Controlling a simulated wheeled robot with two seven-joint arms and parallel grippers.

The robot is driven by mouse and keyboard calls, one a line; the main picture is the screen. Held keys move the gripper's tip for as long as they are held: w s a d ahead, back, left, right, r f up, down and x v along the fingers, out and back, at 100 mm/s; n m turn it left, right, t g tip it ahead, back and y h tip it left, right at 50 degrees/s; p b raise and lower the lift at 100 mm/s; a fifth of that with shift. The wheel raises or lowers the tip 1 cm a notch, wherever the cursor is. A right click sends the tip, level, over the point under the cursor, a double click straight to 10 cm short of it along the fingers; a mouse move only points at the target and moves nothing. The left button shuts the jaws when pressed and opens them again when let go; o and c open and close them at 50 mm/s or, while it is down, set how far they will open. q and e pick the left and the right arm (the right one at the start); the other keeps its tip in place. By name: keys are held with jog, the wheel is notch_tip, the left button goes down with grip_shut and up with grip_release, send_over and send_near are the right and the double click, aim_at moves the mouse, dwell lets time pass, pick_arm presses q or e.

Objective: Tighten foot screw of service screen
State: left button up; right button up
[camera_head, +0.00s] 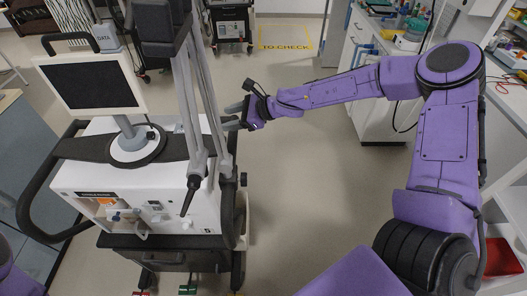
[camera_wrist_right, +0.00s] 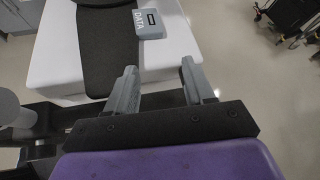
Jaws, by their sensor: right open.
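The service screen (camera_head: 90,82) is a dark panel in a pale frame. It stands on a grey post with a round foot (camera_head: 138,146) on top of a white ventilator (camera_head: 120,195). I cannot make out the foot screw for certain. My right gripper (camera_head: 236,114) is to the right of the foot, by the ventilator's right side and beyond the pale poles. In the right wrist view its two grey fingers (camera_wrist_right: 160,86) stand apart, with nothing between them. My left gripper is out of view.
Slanting pale poles (camera_head: 198,100) stand between the screen foot and my right gripper. A box marked DATA (camera_wrist_right: 149,24) lies on a white top with a black strip. Benches (camera_head: 375,60) line the right. Open floor (camera_head: 300,190) lies right of the ventilator.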

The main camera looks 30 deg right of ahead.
jog(key=s+d+f+n+g+h, duration=0.1)
jog(key=s+d+f+h, duration=0.1)
jog(key=f, duration=0.4)
jog(key=s+d+f+n+g+h, duration=0.1)
jog(key=s+d+f, duration=0.2)
jog(key=s+f, duration=0.2)
jog(key=shift+s+d+f+g+h+p, duration=0.3)
jog(key=shift+f+h, duration=0.1)
jog(key=shift+f, duration=0.35)
